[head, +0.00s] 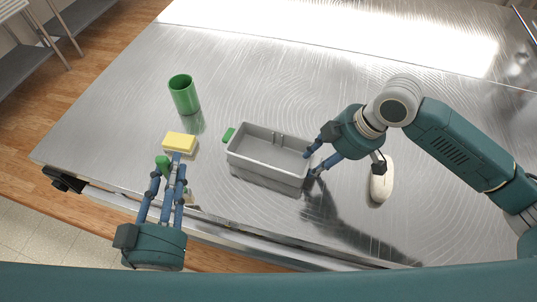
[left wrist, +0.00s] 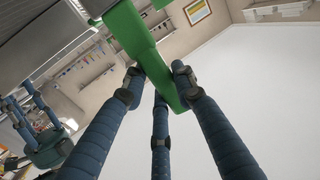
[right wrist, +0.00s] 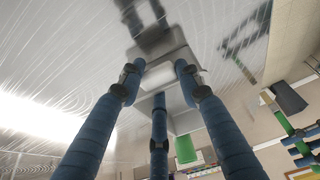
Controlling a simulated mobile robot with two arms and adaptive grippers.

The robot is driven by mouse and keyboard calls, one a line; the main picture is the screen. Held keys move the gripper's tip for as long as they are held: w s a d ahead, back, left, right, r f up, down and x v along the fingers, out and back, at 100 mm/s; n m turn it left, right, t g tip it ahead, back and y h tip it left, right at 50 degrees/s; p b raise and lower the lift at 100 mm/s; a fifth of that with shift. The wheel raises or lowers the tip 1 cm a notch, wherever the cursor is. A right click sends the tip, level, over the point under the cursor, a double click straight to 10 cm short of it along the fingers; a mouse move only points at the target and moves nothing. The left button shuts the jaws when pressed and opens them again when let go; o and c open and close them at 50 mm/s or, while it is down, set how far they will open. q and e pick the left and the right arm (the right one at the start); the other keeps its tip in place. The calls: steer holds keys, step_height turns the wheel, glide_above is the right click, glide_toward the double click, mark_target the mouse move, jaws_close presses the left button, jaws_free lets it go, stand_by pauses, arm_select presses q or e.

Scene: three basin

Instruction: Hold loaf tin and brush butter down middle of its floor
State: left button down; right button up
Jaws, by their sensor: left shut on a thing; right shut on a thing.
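My left gripper (head: 173,167) is shut on a green brush handle (head: 162,165), left of the tin and near the table's front edge. The handle runs between its fingers in the left wrist view (left wrist: 155,60).
A pale oval object (head: 381,182) lies right of my right gripper. The table behind the tin is clear.

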stand_by(0.3)
arm_select(q)
steer(key=w+d+r+m+g+h, duration=0.2)
steer(key=d+r+m+h, duration=0.2)
steer(key=d+h, duration=0.3)
steer(key=w+d+r+m+g+h, duration=0.2)
steer(key=d+r+m+h, duration=0.25)
steer(key=d, duration=0.55)
steer(key=s+d+m+g+h, duration=0.3)
steer(key=d+m+g+h, duration=0.45)
steer(key=g, duration=0.45)
steer(key=w+a+m+g+y, duration=0.1)
steer(key=w+m+g+y, duration=0.1)
steer(key=w+m+g, duration=0.4)
steer(key=w+g, duration=0.2)
steer(key=w, duration=0.2)
steer(key=shift+a, duration=0.15)
